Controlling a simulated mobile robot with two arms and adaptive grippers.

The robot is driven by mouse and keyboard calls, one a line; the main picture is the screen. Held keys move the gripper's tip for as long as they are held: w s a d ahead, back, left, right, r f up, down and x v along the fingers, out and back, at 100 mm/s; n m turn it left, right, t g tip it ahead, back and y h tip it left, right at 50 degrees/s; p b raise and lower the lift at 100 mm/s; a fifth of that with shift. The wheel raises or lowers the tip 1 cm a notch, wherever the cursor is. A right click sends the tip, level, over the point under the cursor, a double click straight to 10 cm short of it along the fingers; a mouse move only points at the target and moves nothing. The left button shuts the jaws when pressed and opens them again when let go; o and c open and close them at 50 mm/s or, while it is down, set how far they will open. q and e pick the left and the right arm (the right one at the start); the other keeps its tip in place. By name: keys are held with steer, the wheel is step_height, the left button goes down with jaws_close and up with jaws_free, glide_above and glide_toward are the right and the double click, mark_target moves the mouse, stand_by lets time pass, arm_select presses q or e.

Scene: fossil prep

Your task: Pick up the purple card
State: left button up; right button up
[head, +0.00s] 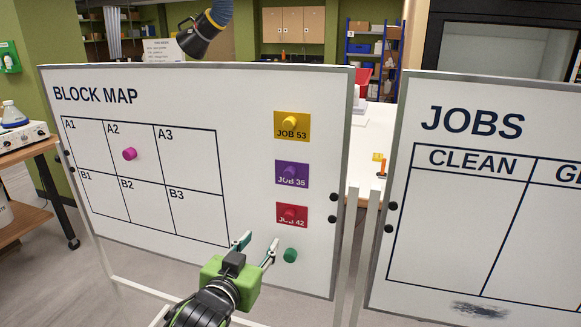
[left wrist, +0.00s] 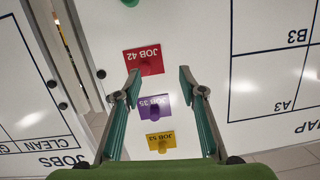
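The purple card (head: 292,175), marked JOB 35, hangs on the BLOCK MAP whiteboard (head: 255,90) under a round purple magnet (head: 289,169). It is between the yellow JOB 53 card (head: 292,126) above and the red JOB 42 card (head: 291,215) below. My left gripper (head: 257,244) is open and empty, low and to the left of the cards. In the left wrist view, which is upside down, the purple card (left wrist: 154,107) shows between the two fingers (left wrist: 159,78), with the board beyond them. My right gripper does not show.
A green magnet (head: 290,255) sits under the red card, close to my left gripper. A pink magnet (head: 129,153) is in cell A2. The JOBS board (head: 480,90) stands to the right, past a narrow gap. Its shown cells hold no cards.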

arm_select(q)
steer(key=t+h, duration=0.1)
steer(key=t, duration=0.1)
glide_toward(288, 175)
steer(key=shift+h, duration=0.3)
steer(key=p+x, duration=0.2)
steer(key=x, duration=0.1)
steer(key=a+p+x, duration=0.1)
steer(key=shift+w+d+r+p, duration=0.2)
steer(key=shift+w+p, duration=0.1)
steer(key=shift+w, duration=0.25)
steer(key=p+x, duration=0.2)
steer(key=x, duration=0.1)
steer(key=shift+d+f, duration=0.1)
steer(key=shift+d, duration=0.2)
steer(key=shift+w+d+f, duration=0.15)
steer(key=shift+w+d, duration=0.05)
steer(key=shift+w, duration=0.35)
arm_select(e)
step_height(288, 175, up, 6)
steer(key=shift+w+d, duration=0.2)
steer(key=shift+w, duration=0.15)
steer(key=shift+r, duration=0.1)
arm_select(q)
steer(key=c, duration=1)
